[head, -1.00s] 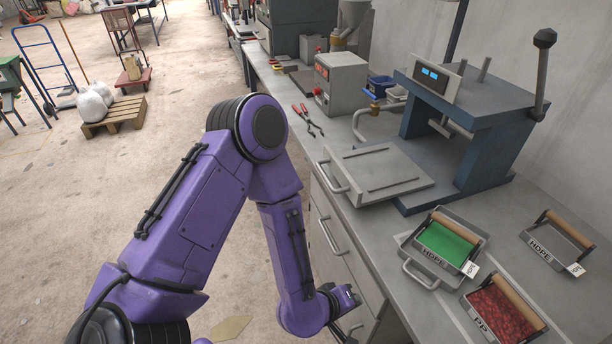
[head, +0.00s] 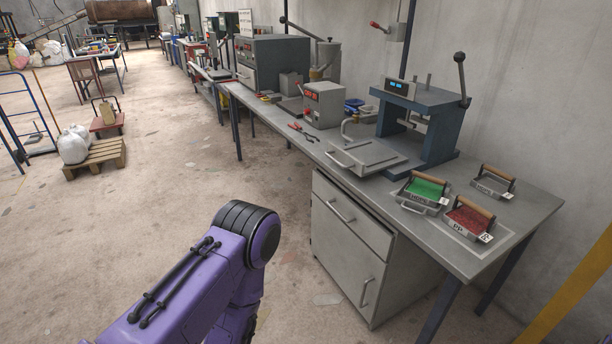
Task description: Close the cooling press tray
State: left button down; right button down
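The blue cooling press (head: 420,122) stands on the workbench at the right, with a lit display and a lever with a black knob. Its flat grey tray (head: 368,156) is pulled out toward the left front, with a bar handle (head: 341,158) on its front edge. My purple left arm comes in at the bottom and is well apart from the tray. Its gripper is below the picture, and my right gripper is not in view.
On the bench (head: 510,222) stand a green-filled HDPE mould (head: 426,188), a red-filled PP mould (head: 468,219) and an empty mould (head: 493,183). A grey cabinet (head: 350,245) stands under the bench.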

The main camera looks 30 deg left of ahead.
aim_at(365, 158)
jog(key=u, duration=0.85)
jog(key=i, duration=1.25)
jog(key=z, duration=0.1)
